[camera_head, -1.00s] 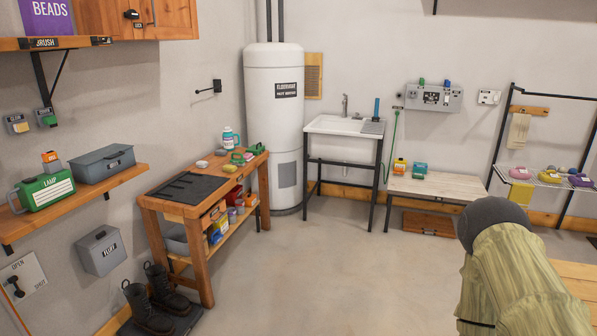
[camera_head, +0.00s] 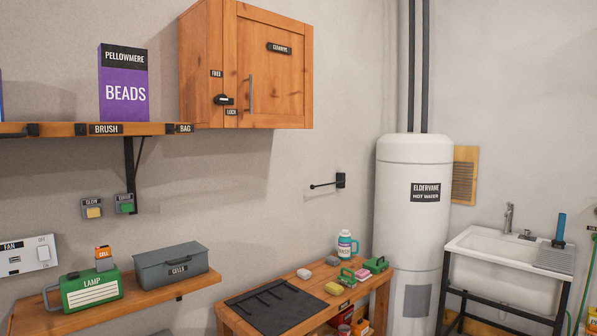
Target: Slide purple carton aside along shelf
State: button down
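The purple carton (camera_head: 123,84), with a black top band reading "PELLOWMERE" and the word "BEADS", stands upright on the upper wooden shelf (camera_head: 62,130) at the upper left. It is near the shelf's right end, with a gap between it and the wall cabinet. My gripper is not in view.
The wooden cabinet (camera_head: 270,70) is shut, right of the carton. A blue item (camera_head: 1,95) shows at the left edge. A workbench (camera_head: 230,318) and water heater (camera_head: 412,210) stand right.

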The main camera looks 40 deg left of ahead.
aim_at(122, 72)
jog(key=i, duration=1.4)
jog(key=u, duration=2.7)
